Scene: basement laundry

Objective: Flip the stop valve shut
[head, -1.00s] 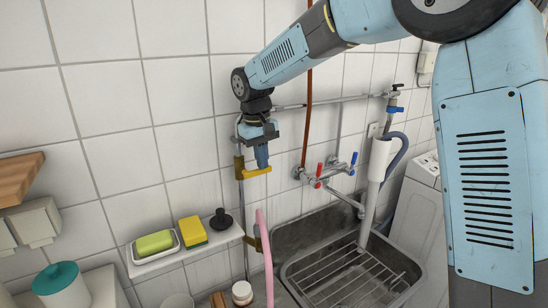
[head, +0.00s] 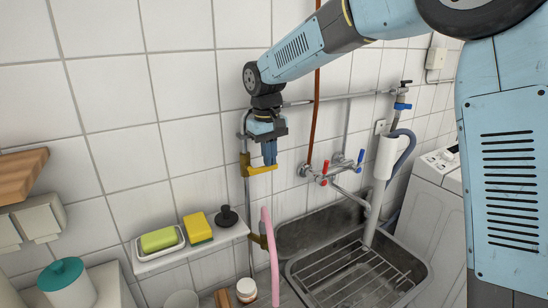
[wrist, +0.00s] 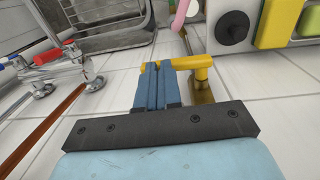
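The stop valve is a brass body (head: 245,164) on a thin vertical pipe, left of the sink taps. Its yellow lever (head: 262,170) sticks out sideways to the right, across the pipe's line. My gripper (head: 270,161) points down at the lever's free end from above. In the wrist view, the two blue fingers of my gripper (wrist: 158,70) lie side by side, with only a thin line between them. The yellow lever (wrist: 188,62) runs from the fingertips to the right. The fingertips hide part of its end; contact is hard to judge.
A sink (head: 360,265) with a wire rack and red and blue taps (head: 335,170) is to the right. A pink hose (head: 269,255) rises below the valve. A shelf (head: 190,246) with soap, sponge and black plug is at lower left. A copper pipe (head: 314,110) runs behind.

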